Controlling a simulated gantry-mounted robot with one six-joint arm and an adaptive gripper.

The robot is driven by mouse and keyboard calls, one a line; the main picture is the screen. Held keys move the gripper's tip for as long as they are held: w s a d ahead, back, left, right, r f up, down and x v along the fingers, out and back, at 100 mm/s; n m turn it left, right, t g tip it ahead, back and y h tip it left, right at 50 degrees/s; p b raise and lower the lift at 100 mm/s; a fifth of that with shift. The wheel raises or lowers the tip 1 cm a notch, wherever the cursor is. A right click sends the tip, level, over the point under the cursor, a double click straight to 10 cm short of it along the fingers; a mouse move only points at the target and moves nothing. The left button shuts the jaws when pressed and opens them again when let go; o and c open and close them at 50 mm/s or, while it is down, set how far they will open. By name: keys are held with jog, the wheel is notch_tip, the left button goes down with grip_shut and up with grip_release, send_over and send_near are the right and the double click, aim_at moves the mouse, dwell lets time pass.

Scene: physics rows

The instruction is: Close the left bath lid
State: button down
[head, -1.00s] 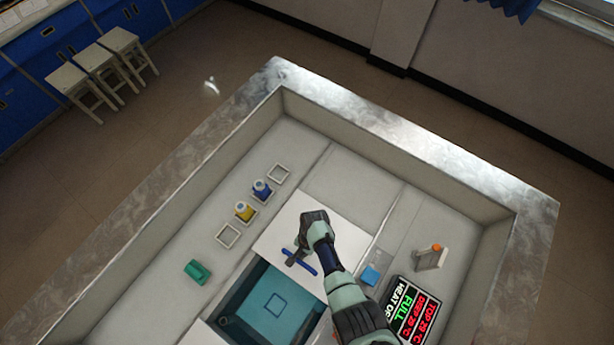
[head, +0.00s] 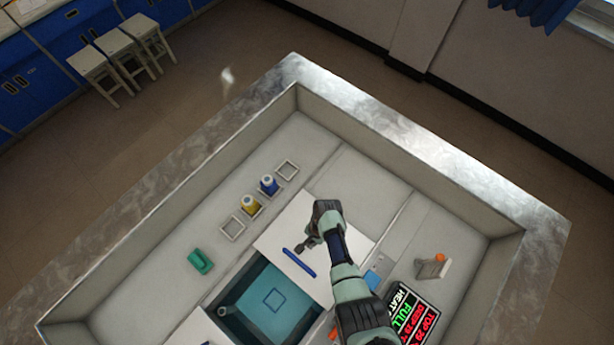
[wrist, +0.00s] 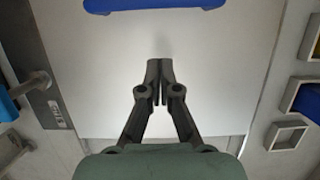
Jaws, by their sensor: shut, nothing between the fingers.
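A white bath lid (head: 285,233) with a blue bar handle (head: 299,263) lies at the upper edge of the open bath (head: 268,300). A second white panel (head: 195,332) shows at the bath's lower left, partly cut off by the frame. The pictures do not settle which one is the left lid. My gripper (head: 303,247) is shut and empty over the upper lid, just beyond the handle on the side away from the bath. In the wrist view, the shut fingertips (wrist: 158,66) point at the handle (wrist: 155,4), with bare lid (wrist: 225,75) between them.
Yellow and blue bottles (head: 250,205) stand in square holders left of the lid. A green object (head: 200,262) lies farther left. A lit display (head: 415,314), a blue block (head: 373,279) and an orange-topped fixture (head: 433,267) are to the right. High walls (head: 440,165) surround the work area.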

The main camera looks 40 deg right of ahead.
jog(key=v, duration=0.8)
jog(key=shift+a+r+p, duration=0.15)
jog(key=shift+r+p, duration=0.25)
jog(key=shift+r, duration=0.05)
